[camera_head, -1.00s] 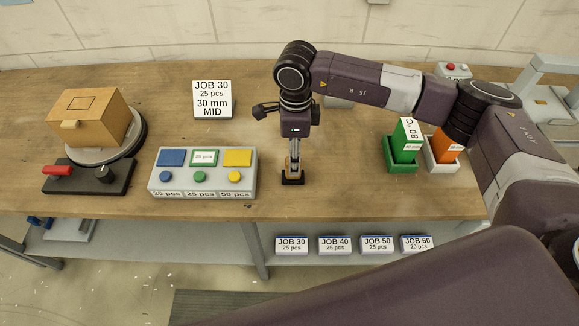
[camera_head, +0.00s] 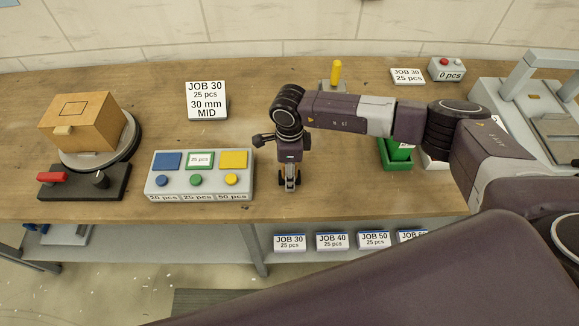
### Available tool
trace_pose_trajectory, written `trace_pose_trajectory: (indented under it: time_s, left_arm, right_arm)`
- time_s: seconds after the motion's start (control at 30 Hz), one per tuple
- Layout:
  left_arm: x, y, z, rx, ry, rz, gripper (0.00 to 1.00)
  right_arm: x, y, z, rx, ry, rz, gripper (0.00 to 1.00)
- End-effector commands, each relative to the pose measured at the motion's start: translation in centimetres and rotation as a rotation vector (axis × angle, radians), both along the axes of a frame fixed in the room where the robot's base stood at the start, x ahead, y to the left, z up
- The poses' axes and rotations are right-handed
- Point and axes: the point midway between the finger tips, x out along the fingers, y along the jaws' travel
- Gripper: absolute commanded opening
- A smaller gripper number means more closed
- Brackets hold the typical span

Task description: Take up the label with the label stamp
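The label stamp (camera_head: 297,184) appears as a small dark-based tool on the front part of the wooden table, mostly hidden by my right gripper (camera_head: 290,183). The gripper points down over it, and its fingers reach the tool. Whether they are closed on it is too small to tell. A white "25 pcs" label (camera_head: 200,159) lies on the green pad of the grey three-button box (camera_head: 153,190), left of the gripper. My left gripper is not in view.
A brown box (camera_head: 80,125) on a round turntable stands at left. The JOB 30 sign (camera_head: 206,101) and a yellow-handled tool (camera_head: 336,73) are behind the gripper. A green bin (camera_head: 397,163) is at right, partly behind my arm. Wood between the button box and gripper is clear.

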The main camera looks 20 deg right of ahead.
Motion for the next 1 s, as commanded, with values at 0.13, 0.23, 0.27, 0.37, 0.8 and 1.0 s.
trace_pose_trajectory:
  time_s: [0.13,0.23,0.27,0.37,0.8,1.0]
  left_arm:
    - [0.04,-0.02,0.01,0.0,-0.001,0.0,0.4]
    - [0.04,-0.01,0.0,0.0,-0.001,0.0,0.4]
    - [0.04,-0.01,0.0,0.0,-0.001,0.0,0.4]
    - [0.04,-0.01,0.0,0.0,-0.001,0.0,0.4]
    - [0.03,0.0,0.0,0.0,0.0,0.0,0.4]
    - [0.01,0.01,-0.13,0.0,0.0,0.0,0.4]
  right_arm:
    - [0.0,0.0,-0.25,0.0,-0.001,0.001,0.52]
    - [0.0,0.01,-0.24,0.0,0.0,0.001,0.51]
    - [0.0,0.01,-0.24,0.0,0.0,0.001,0.48]
    - [0.0,0.01,-0.22,0.0,0.0,0.001,0.37]
    - [0.06,0.02,-0.13,0.001,-0.001,0.0,0.01]
    - [0.11,0.04,0.12,0.001,-0.002,0.0,0.01]
